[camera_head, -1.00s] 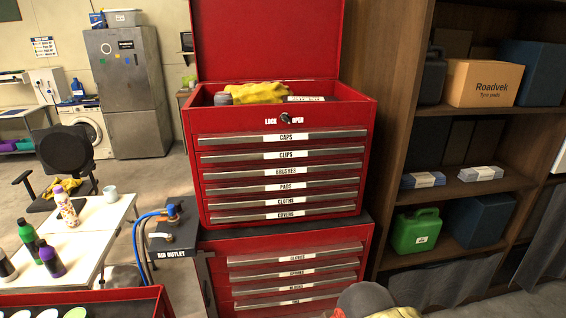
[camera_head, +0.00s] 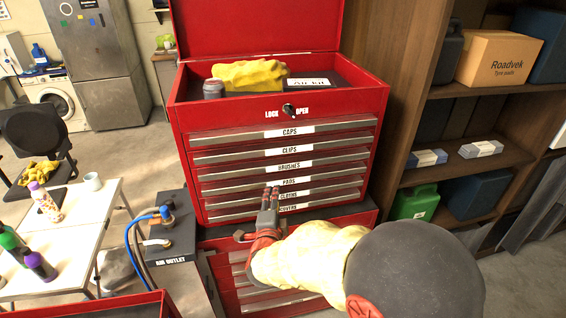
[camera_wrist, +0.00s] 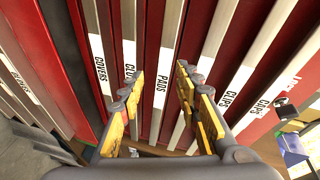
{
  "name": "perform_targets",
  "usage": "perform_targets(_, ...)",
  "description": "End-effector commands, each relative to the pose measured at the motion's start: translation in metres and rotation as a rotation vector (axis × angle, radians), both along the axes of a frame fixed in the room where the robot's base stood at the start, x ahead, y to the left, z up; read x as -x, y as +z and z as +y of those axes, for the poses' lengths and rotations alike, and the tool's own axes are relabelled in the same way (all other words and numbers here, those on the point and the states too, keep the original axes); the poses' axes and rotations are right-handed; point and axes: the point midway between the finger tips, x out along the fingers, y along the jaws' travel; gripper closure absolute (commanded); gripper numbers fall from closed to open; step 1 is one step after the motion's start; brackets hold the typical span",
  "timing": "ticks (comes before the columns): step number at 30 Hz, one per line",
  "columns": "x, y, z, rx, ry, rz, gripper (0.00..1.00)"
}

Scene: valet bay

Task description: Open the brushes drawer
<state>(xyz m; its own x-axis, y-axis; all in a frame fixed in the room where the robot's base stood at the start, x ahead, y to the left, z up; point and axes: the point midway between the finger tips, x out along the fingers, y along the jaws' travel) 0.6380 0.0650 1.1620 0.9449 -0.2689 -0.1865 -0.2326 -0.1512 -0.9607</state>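The brushes drawer (camera_head: 235,172) is the third from the top in the red tool chest (camera_head: 184,118), shut flush with its neighbours. Its metal pull also shows in the wrist view (camera_wrist: 211,38), with its label hidden behind the right finger. My gripper (camera_head: 271,190) is in front of the lower drawers, around the pads and cloths rows. In the wrist view my gripper (camera_wrist: 156,70) is open and empty, its fingers on either side of the pads label (camera_wrist: 162,90).
The chest's lid is up, with a yellow cloth (camera_head: 250,75) in the top tray. A lower red cabinet (camera_head: 222,262) stands beneath. An air outlet stand (camera_head: 172,245) with blue hose is at left, a wooden shelf (camera_head: 405,110) at right.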

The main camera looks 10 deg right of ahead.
Motion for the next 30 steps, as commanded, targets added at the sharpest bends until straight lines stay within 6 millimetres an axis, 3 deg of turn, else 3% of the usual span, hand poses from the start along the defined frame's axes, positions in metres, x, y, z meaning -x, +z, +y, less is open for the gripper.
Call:
perform_targets(1, -0.001, 0.019, -0.010, -0.033, -0.049, -0.073, 0.67)
perform_targets(3, 0.001, 0.036, -0.022, -0.069, -0.100, -0.154, 0.67)
perform_targets(7, 0.003, 0.053, -0.031, -0.119, -0.137, -0.240, 0.67)
perform_targets(11, -0.003, 0.053, -0.033, -0.140, -0.138, -0.246, 0.67)
perform_targets(24, -0.060, 0.053, -0.056, -0.137, -0.135, -0.244, 0.67)
perform_targets(30, -0.068, 0.053, -0.060, -0.137, -0.135, -0.244, 0.67)
